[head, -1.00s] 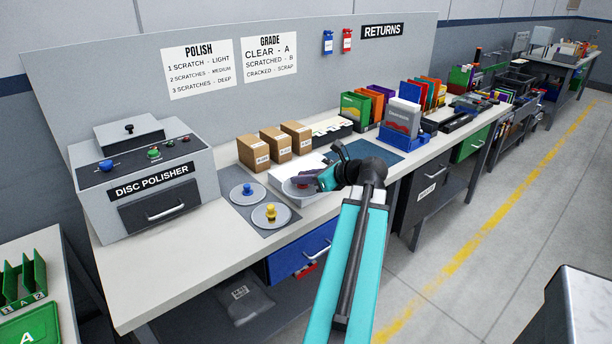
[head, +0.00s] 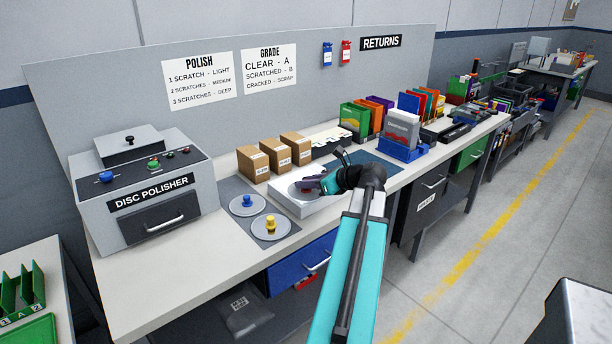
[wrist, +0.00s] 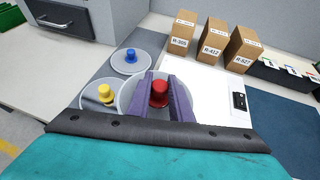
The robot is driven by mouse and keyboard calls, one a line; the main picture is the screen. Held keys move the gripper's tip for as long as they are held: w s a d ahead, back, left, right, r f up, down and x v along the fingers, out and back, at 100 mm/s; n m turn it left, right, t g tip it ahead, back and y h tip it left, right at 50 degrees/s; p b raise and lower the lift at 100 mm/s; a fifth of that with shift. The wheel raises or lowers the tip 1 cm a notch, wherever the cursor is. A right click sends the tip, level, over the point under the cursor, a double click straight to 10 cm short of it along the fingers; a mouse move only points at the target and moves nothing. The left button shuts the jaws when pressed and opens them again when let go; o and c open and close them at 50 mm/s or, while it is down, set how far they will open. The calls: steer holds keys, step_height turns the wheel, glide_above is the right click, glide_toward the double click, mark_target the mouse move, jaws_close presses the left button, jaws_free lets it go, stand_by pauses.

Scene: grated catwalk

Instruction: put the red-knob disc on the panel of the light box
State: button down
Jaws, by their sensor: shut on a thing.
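My gripper (wrist: 159,92) is shut on the red knob (wrist: 159,93) of a grey disc (wrist: 131,93). The purple fingers stand on either side of the knob. In the head view my gripper (head: 308,184) and the disc are over the white light box (head: 307,209). In the wrist view the disc overlaps the left part of the light box (wrist: 213,102), whose panel is bright white. I cannot tell whether the disc touches the panel. My gripper partly hides the disc and box.
A blue-knob disc (head: 247,205) and a yellow-knob disc (head: 270,227) lie on a grey mat left of the light box. Several cardboard boxes (head: 275,152) stand behind it. The disc polisher (head: 145,190) is farther left. The bench front is clear.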

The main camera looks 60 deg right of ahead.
steer(key=w+d, duration=0.2)
steer(key=d, duration=0.1)
steer(key=w+d+p, duration=0.1)
steer(key=w+d, duration=0.1)
steer(key=d, duration=0.1)
steer(key=w+d+f, duration=0.1)
steer(key=w+d, duration=0.1)
steer(key=d, duration=0.2)
steer(key=shift+w+f+p, duration=0.1)
steer(key=shift+w+p, duration=0.3)
steer(key=shift+f, duration=0.15)
steer(key=shift+f+p, duration=0.4)
steer(key=shift+f, duration=1.2)
steer(key=shift+f, duration=0.1)
steer(key=c, duration=1.6)
jaws_free()
steer(key=b+v, duration=0.1)
steer(key=v, duration=1.1)
steer(key=shift+b, duration=0.35)
